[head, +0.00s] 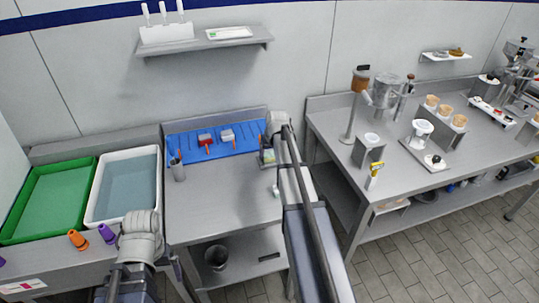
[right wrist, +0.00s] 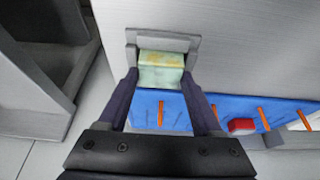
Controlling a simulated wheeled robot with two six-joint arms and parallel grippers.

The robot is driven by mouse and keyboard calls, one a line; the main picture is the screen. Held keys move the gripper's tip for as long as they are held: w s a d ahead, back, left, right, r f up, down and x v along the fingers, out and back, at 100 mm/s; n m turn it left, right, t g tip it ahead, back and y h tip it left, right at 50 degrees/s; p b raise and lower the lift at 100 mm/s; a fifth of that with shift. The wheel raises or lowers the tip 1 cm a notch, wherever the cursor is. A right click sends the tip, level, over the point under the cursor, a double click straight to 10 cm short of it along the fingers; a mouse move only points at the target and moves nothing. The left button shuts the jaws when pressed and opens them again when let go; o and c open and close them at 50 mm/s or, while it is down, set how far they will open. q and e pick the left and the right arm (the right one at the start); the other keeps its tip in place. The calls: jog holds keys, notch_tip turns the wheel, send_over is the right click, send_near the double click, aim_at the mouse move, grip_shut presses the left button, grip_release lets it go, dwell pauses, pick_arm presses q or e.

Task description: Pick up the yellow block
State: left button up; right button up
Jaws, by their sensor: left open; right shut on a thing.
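A pale yellow and greenish block (right wrist: 162,68) sits between the fingers of my right gripper (right wrist: 160,85) in the right wrist view, in front of a grey holder (right wrist: 163,40). The right gripper is shut on this block. In the head view the block (head: 269,156) is a small yellow-green patch at the right end of the left steel table, beside my right gripper (head: 268,150). I cannot tell whether the block is clear of the holder. My left gripper (head: 141,222) is open, near the front edge of the white tub; its fingertips are hard to make out.
A blue mat (head: 240,146) with red and grey tools lies at the table's back. A grey cup (head: 178,172) stands at its left. A white tub (head: 105,214) and green tray (head: 22,232) are at left, with orange and purple cones in front. The table's middle is clear.

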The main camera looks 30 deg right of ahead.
aim_at(270, 155)
notch_tip(270, 155, up, 10)
jog(key=p, duration=0.9)
jog(key=shift+p, duration=0.35)
jog(key=shift+f, duration=0.1)
